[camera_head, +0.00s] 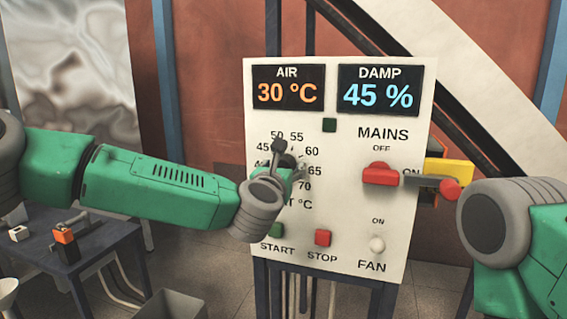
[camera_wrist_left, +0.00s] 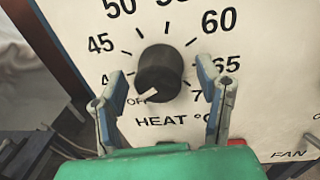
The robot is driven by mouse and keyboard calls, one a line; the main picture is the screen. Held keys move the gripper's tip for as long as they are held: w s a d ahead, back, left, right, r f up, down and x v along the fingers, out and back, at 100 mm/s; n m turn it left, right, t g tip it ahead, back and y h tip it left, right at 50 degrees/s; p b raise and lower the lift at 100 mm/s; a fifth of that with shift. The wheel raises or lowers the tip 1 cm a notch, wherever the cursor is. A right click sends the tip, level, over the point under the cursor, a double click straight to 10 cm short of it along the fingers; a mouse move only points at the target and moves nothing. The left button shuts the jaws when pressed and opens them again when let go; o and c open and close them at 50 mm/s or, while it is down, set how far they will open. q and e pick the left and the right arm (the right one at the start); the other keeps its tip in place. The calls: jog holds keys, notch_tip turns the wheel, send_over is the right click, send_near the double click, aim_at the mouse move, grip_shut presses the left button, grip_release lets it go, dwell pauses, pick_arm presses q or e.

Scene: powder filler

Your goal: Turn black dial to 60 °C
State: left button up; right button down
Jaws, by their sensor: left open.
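The black dial (camera_wrist_left: 160,72) on the white control panel (camera_head: 345,225) is marked HEAT °C. Its white pointer mark faces the lower left, at OFF. The 60 mark (camera_wrist_left: 219,20) is to the dial's upper right in the left wrist view. My left gripper (camera_head: 290,158) is at the dial and hides much of it in the head view. In the left wrist view the gripper (camera_wrist_left: 161,76) is open, one finger on each side of the dial, with visible gaps to it.
The AIR display (camera_head: 288,88) reads 30 °C and the DAMP display (camera_head: 379,90) reads 45 %. A red MAINS switch (camera_head: 380,174), a START button (camera_head: 276,230), a red STOP button (camera_head: 323,237) and a FAN toggle (camera_head: 377,244) are close by. A dark table (camera_head: 105,243) stands left.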

pick_arm(q)
jog(key=shift+w, duration=0.25)
jog(key=c, duration=1.2)
jog(key=shift+o, duration=0.2)
jog(key=shift+f, duration=0.1)
